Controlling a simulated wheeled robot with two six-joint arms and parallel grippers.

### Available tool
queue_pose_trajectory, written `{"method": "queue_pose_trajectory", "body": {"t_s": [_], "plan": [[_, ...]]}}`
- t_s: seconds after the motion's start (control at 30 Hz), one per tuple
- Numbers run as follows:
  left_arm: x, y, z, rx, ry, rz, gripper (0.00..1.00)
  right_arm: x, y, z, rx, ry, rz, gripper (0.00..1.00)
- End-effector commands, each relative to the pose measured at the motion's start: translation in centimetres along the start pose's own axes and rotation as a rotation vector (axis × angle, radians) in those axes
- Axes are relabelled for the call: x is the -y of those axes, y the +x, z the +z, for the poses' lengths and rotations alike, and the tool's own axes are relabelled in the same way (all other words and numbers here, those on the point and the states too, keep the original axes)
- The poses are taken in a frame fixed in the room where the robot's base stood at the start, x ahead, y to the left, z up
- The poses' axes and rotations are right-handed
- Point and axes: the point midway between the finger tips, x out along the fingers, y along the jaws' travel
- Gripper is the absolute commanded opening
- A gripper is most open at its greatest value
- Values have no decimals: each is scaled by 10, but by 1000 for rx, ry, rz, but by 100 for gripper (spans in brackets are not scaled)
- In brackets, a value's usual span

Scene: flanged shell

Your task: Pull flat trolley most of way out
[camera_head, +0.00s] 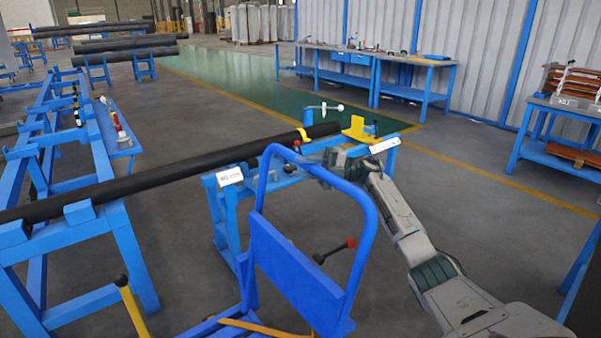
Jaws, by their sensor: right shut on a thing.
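The blue flat trolley stands in the lower middle, with its tall looped push handle (365,205) and blue back panel (298,275). Its low base is mostly cut off by the bottom edge. My right arm comes in from the lower right. My right gripper (312,166) is shut on the upper bar of the trolley handle; the fingertips are partly hidden by the bar. My left gripper does not show.
Behind the handle is a blue stand (228,205) with a long black pipe (170,180) running left onto a blue rack (80,225). A black-and-red lever (335,250) shows through the handle. Workbenches (375,70) line the back wall. Open floor (480,235) lies right.

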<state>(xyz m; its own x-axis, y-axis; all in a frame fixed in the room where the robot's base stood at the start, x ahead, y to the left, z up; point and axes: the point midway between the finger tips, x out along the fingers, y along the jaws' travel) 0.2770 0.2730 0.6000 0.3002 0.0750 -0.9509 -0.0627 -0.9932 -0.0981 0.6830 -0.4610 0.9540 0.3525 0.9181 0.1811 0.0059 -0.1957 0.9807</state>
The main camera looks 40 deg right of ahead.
Motion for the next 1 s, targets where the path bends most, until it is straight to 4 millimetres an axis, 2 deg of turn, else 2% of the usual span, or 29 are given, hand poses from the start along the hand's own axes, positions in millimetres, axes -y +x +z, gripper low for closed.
{"method": "queue_pose_trajectory", "body": {"t_s": [0.37,0.4,0.47,0.5,0.77,0.9,1.0], "plan": [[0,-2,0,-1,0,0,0,-1,-1,0,-1,-1,0,0],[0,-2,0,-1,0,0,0,-1,-1,0,-1,-1,0,33],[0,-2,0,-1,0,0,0,-1,-1,0,-1,-1,0,45],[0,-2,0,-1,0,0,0,-1,-1,0,-1,-1,0,47],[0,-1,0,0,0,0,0,0,-2,0,-1,0,-1,47],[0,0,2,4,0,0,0,1,-14,1,2,1,-2,47],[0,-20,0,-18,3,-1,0,1,-31,1,2,1,-2,47]]}}
